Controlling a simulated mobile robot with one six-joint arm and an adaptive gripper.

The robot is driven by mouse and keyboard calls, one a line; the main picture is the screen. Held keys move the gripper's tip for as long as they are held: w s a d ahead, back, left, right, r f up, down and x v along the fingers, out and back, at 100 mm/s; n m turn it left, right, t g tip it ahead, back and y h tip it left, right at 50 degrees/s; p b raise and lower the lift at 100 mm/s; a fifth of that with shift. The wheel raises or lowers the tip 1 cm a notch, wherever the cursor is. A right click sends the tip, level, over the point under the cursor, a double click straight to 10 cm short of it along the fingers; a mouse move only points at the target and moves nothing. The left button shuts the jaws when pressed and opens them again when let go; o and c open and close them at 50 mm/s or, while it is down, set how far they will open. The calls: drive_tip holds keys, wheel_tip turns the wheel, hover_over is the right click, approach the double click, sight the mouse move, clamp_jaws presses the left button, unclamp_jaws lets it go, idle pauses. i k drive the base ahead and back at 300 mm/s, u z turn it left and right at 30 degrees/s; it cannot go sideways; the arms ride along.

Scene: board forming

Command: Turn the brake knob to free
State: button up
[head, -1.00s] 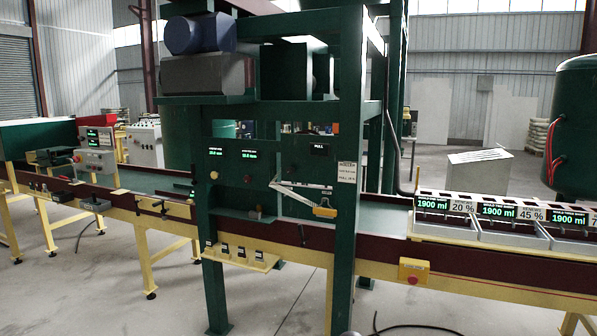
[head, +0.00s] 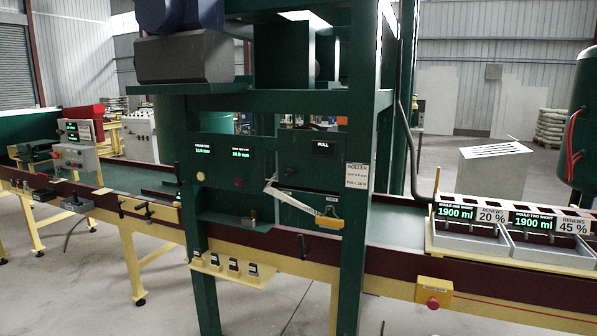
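A green machine frame (head: 355,240) stands over the conveyor line. Its panel carries a pale yellow knob (head: 200,176) on the left and a dark red knob (head: 239,182) right of it, each below a small green-lit display. I cannot tell which of these is the brake knob, nor read any setting. A white lever (head: 290,199) slants down to a yellow block (head: 329,222). My gripper is not in view.
A yellow shelf (head: 233,272) with several small tags juts from the frame's front. A red stop button (head: 433,302) on a yellow box sits on the conveyor's side. Trays marked 1900 ml (head: 470,243) stand at right. The floor in front is mostly clear.

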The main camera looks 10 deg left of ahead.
sight(289, 173)
drive_tip(key=u, duration=0.25)
drive_tip(key=i, duration=1.05)
drive_tip(key=u, duration=0.6)
